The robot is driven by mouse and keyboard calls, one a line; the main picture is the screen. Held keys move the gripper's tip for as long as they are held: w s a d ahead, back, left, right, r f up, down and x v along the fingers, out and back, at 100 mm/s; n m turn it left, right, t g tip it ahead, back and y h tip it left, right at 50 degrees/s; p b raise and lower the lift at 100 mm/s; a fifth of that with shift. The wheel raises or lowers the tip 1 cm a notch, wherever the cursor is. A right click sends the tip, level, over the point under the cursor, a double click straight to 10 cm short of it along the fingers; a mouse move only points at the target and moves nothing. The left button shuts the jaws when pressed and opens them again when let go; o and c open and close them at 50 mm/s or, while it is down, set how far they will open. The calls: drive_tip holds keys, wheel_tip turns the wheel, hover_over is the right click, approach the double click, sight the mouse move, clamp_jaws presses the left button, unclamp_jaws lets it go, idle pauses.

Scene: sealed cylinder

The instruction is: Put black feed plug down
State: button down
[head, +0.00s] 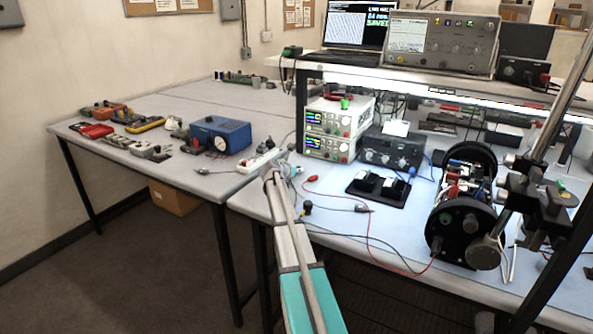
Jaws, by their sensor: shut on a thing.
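My arm reaches in from the bottom of the head view, and my gripper (287,173) is over the front left part of the right bench, near the white power strip. It is shut on the black feed plug, which is too small and too covered to make out clearly between the fingers. The black cylinder (458,222) lies on the bench to the right, with coloured parts between its dark end caps. A red lead runs over the bench to its near end cap.
Stacked power supplies (338,128) stand behind my gripper. A blue box (220,134) stands on the left bench. A stand (540,193) rises at the right.

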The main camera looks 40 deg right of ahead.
drive_tip(key=shift+f, duration=0.25)
drive_tip(key=shift+c, duration=2.4)
unclamp_jaws()
drive_tip(key=shift+r, duration=0.2)
drive_tip(key=shift+r+p, duration=0.65)
drive_tip(key=shift+p, duration=0.05)
drive_tip(key=p+v, duration=0.4)
drive_tip(key=v, duration=0.8)
drive_tip(key=shift+s+f, duration=0.1)
drive_tip(key=shift+f, duration=0.1)
drive_tip(key=shift+r, duration=0.1)
